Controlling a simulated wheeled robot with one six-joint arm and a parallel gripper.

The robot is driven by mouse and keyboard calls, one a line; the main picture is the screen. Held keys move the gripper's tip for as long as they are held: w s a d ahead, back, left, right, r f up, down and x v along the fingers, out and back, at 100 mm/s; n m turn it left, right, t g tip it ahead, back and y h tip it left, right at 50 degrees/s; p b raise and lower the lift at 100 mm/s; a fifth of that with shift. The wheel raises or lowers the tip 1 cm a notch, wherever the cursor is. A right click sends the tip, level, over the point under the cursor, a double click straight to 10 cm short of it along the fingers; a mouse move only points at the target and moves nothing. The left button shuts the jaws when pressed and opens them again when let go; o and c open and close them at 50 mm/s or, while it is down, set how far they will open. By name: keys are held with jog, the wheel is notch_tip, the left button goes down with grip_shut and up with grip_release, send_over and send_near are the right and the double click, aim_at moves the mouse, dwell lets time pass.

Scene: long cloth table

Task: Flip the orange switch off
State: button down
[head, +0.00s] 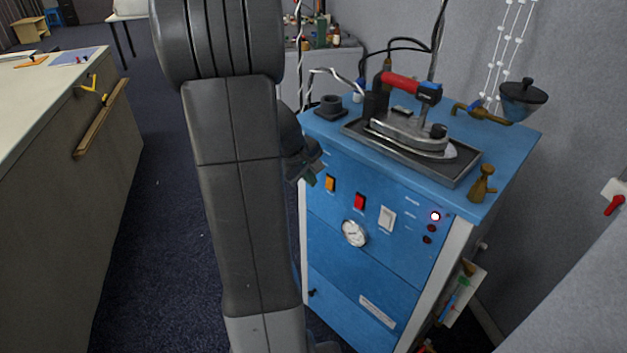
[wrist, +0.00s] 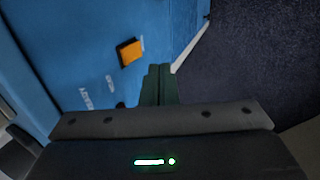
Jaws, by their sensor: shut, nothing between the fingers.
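The orange switch (head: 330,184) is on the upper left of the blue front panel of a machine, left of a red switch (head: 360,202) and a white switch (head: 387,218). The orange switch also shows in the wrist view (wrist: 130,52), just beyond and left of the fingertips. My gripper (head: 312,177) is close to the panel, left of the orange switch, partly hidden behind my arm in the head view. In the wrist view my gripper (wrist: 158,70) has its fingers together with nothing between them. I cannot tell whether it touches the panel.
An iron (head: 412,130) rests on a tray on top of the blue machine (head: 365,285). A round gauge (head: 354,233) and a lit lamp (head: 435,216) are on the panel. A long table (head: 50,130) stands at left, with open carpet between.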

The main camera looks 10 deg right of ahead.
notch_tip(320, 180, up, 9)
jog(key=a, duration=0.1)
jog(key=shift+s+f, duration=0.2)
jog(key=shift+s, duration=0.1)
